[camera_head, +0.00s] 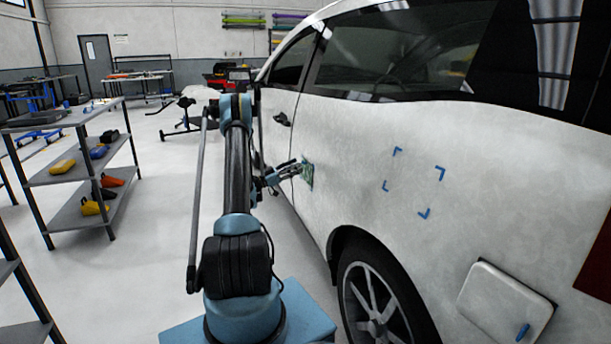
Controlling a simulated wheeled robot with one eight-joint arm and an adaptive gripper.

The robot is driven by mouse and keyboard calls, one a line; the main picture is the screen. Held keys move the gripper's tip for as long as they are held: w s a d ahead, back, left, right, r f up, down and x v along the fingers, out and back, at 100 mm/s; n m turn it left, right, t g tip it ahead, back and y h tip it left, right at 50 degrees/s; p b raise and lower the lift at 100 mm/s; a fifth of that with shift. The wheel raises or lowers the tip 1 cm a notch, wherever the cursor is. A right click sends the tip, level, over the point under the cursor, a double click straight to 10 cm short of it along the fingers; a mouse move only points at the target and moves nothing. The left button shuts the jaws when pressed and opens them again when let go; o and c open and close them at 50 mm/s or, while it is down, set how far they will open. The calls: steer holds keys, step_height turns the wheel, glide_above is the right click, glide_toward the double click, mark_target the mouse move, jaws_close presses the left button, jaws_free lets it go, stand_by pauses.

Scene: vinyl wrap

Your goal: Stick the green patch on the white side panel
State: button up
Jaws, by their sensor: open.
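The white side panel (352,170) is the flank of a white car on the right. The green patch (307,174) shows at the panel's left part, near the door seam, right at the tips of my gripper (299,169). My gripper is open, with its fingers pointing right toward the patch. The patch looks upright and close to the panel; I cannot tell whether it lies flat on it or touches the fingers. Blue corner marks (414,183) outline an area on the panel further right, above the rear wheel.
The rear wheel (375,305) and a fuel flap (505,302) with a blue tab are at lower right. A grey shelf rack (85,175) with yellow, red and blue items stands left. The floor between the rack and my arm is clear.

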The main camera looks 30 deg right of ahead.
steer(key=v, duration=0.9)
steer(key=shift+a, duration=0.1)
step_height(320, 180, up, 7)
steer(key=a+n+t+y, duration=0.2)
steer(key=n, duration=0.1)
steer(key=s+a+r+n+t+y, duration=0.3)
steer(key=s+a+r+n+y, duration=0.5)
steer(key=s+a, duration=0.5)
steer(key=s+a+f+n+y, duration=0.3)
steer(key=s+a, duration=0.6)
steer(key=s, duration=0.1)
steer(key=s+a+f+n+t+y, duration=0.1)
steer(key=s+a+f+n+y, duration=0.2)
steer(key=s+a, duration=0.6)
steer(key=s+a+f+n+t+y, duration=0.1)
steer(key=s+a+f+n+y, duration=0.2)
steer(key=s+a+y, duration=0.2)
steer(key=s+a, duration=0.3)
steer(key=s, duration=0.4)
steer(key=shift+a+n, duration=0.4)
steer(key=shift+s+f, duration=0.1)
steer(key=shift+f, duration=0.05)
